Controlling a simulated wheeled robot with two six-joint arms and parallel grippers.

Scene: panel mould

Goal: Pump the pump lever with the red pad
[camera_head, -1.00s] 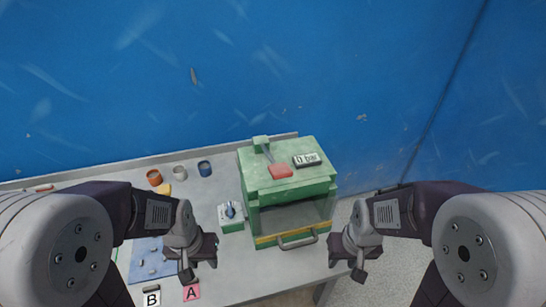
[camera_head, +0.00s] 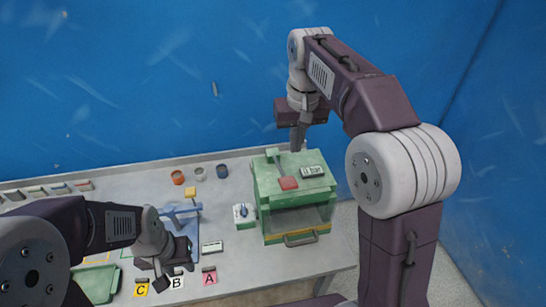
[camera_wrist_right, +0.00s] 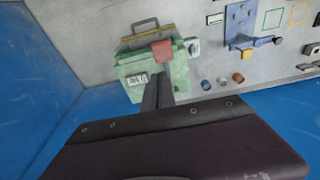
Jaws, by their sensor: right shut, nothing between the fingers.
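A green box (camera_head: 293,212) stands on the grey table, with a lever carrying a red pad (camera_head: 289,183) on its top. The red pad also shows in the right wrist view (camera_wrist_right: 163,50), above the fingertips. My right gripper (camera_head: 298,147) is shut and empty, pointing down above the box's back right part. In the right wrist view its fingers (camera_wrist_right: 158,88) overlap the box's top and end just short of the pad in the picture; I cannot tell the height gap. My left gripper (camera_head: 173,279) hangs over the table's front left, away from the box; its jaw opening is unclear.
A small display (camera_head: 313,171) sits on the box beside the pad. A white-topped switch block (camera_head: 244,214) stands left of the box. Several small cups (camera_head: 199,173), a blue fixture (camera_head: 180,215) and lettered cards (camera_head: 209,276) are further left. The blue wall is close behind.

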